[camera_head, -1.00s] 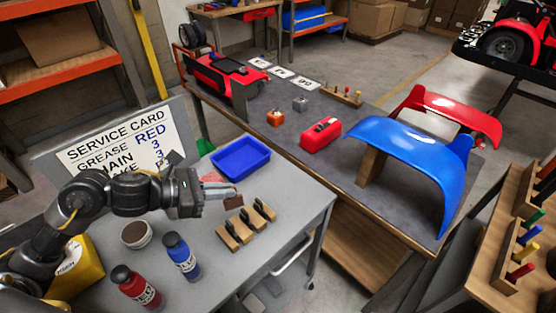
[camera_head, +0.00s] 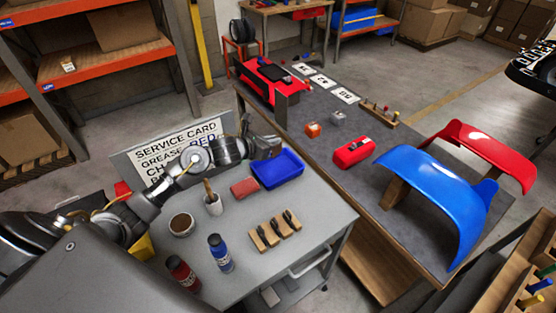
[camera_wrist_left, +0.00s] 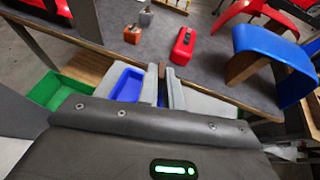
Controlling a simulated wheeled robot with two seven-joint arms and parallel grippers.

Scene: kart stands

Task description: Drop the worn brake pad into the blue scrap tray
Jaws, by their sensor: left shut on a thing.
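The blue scrap tray (camera_head: 292,182) sits at the back edge of the grey cart top, and its inside looks empty from the head. My left gripper (camera_head: 268,148) is at the back edge of the tray in the head view, its fingertips mostly hidden. In the left wrist view the fingers (camera_wrist_left: 162,88) are shut on a small brown piece, the worn brake pad (camera_wrist_left: 161,71), of which only a narrow edge shows. The tray (camera_wrist_left: 127,84) shows there just left of the fingers. My right gripper is not in view.
A wooden holder (camera_head: 275,230), a cup with a brush (camera_head: 213,204), a brown-filled tub (camera_head: 181,225) and bottles (camera_head: 220,253) stand on the cart. The service card board (camera_head: 165,150) is behind my arm. A green bin (camera_wrist_left: 52,92) is lower down.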

